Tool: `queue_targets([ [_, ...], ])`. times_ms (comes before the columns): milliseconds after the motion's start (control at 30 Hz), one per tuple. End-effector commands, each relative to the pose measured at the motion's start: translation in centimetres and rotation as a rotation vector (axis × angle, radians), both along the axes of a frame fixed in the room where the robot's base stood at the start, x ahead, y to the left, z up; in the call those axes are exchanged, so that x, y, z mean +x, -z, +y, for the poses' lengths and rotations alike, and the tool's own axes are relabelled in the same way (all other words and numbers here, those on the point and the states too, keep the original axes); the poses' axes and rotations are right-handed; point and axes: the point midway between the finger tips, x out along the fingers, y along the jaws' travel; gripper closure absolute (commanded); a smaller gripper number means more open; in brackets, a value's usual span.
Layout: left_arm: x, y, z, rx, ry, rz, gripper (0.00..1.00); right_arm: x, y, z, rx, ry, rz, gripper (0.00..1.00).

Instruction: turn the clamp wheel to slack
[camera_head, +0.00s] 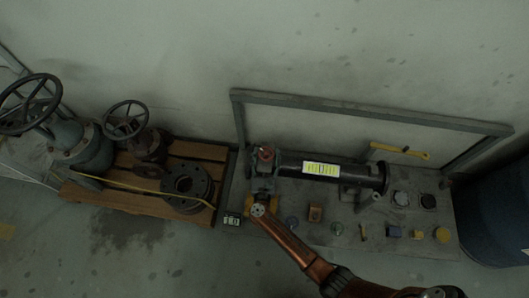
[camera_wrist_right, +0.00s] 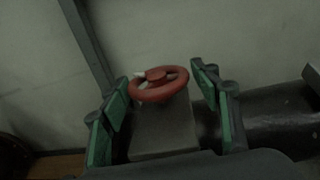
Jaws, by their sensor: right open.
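The clamp wheel is a small red handwheel (camera_wrist_right: 158,84) on top of a grey block (camera_wrist_right: 165,125), in the middle of the right wrist view. In the head view the red wheel (camera_head: 265,153) is small, at the left end of a dark pipe (camera_head: 345,173) with a yellow label. My right gripper (camera_wrist_right: 160,100) is open. Its green-padded fingers stand to the left and right of the wheel and block, with gaps on both sides. In the head view my right gripper (camera_head: 262,190) is at the clamp, seen from above, its fingers hard to make out. My left gripper is not in view.
A grey frame (camera_head: 370,110) rises behind the bench (camera_head: 300,248), where several small parts lie. A yellow-handled tool (camera_head: 400,151) is behind the pipe. A wooden pallet (camera_head: 130,199) with valves is at the left. A dark blue drum (camera_head: 500,215) stands at the right.

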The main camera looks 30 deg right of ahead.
Motion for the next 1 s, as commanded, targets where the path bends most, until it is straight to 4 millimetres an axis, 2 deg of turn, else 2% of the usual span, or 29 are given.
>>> queue_targets([
  [333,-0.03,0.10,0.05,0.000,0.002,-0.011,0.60,0.50,-0.04,-0.06,-0.002,-0.003,0.001,0.43],
  [800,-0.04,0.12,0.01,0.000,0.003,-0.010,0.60,0.45,0.01,-0.08,-0.002,-0.003,0.001,0.75],
  [1000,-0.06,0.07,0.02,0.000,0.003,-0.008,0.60,0.41,0.00,-0.13,-0.002,-0.014,0.001,0.76],
])
